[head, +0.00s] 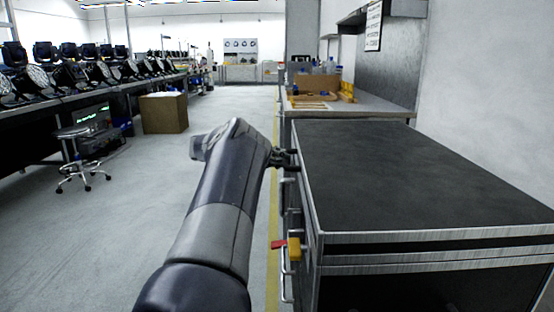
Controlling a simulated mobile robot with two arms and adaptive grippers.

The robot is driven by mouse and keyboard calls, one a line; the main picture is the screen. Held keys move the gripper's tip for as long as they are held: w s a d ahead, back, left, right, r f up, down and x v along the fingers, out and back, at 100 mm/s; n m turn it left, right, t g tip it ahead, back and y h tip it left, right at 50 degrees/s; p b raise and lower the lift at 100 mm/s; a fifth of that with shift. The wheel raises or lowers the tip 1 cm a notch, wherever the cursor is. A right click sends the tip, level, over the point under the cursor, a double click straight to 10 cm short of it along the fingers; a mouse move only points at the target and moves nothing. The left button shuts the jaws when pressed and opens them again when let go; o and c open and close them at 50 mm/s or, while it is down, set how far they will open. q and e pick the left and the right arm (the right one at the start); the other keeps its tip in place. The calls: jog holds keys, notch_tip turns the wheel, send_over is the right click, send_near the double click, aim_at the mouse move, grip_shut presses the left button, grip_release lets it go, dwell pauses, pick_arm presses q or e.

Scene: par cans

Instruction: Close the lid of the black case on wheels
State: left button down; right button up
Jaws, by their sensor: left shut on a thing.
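The black case (340,285) with metal edges stands at the right. Its lid (410,175) lies flat over the body, black on top. The lid's lower metal trim runs close along the body's trim at the near side; I cannot tell whether a thin gap is left. My left gripper (284,158) is at the lid's left side, toward the far end, shut on what looks like the lid's edge; the fingers are small and partly hidden by my wrist. The case's wheels are out of view. My right gripper is not in view.
Handles and a red and yellow tag (294,247) are on the case's left side. A workbench (375,103) with a cardboard box stands behind it. A stool (80,155), a brown box (163,112) and a bench of stage lights (60,75) are left. The aisle floor is clear.

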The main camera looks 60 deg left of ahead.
pick_arm(q)
jog(key=shift+s+d+f, duration=0.1)
jog(key=shift+s+f, duration=0.15)
jog(key=shift+f, duration=0.3)
jog(key=shift+s+f, duration=0.2)
jog(key=shift+f, duration=0.3)
jog(key=c, duration=1.7)
grip_release()
jog(key=shift+o, duration=0.7)
jog(key=shift+w+f, duration=0.1)
jog(key=shift+f, duration=0.1)
jog(key=shift+r, duration=0.15)
jog(key=v, duration=1.1)
jog(key=shift+s+r, duration=0.3)
jog(key=shift+r, duration=0.2)
